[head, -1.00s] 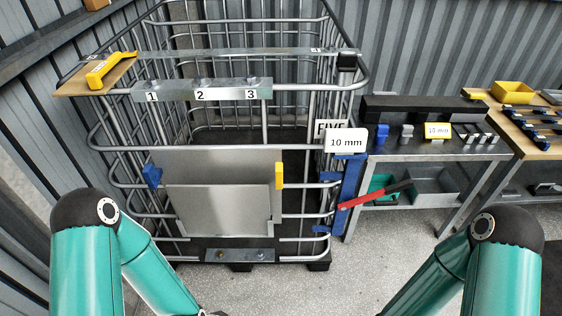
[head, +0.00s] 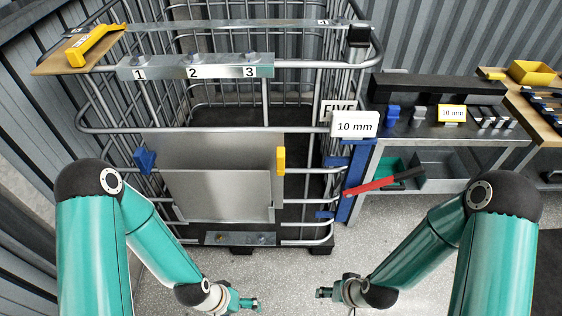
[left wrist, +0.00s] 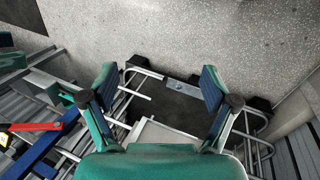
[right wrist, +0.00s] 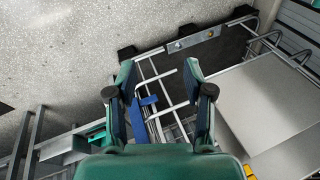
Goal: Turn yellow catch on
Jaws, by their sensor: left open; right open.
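The yellow catch (head: 281,160) is a small upright block on the right edge of the grey metal panel (head: 218,195) at the front of the wire cage. A small yellow part at the bottom of the right wrist view (right wrist: 249,171) may be this catch. A blue catch (head: 145,160) sits on the panel's left edge. My left gripper (head: 252,303) is open and empty, low in front of the cage. My right gripper (head: 322,292) is open and empty, low and right of the cage's front. Both are apart from the catch.
The wire cage (head: 105,130) stands against corrugated walls. A yellow handle (head: 95,45) lies on a wooden board at its upper left. A red-handled lever (head: 370,185) juts out at its right. A metal bench (head: 480,150) stands further right. Floor before the cage is clear.

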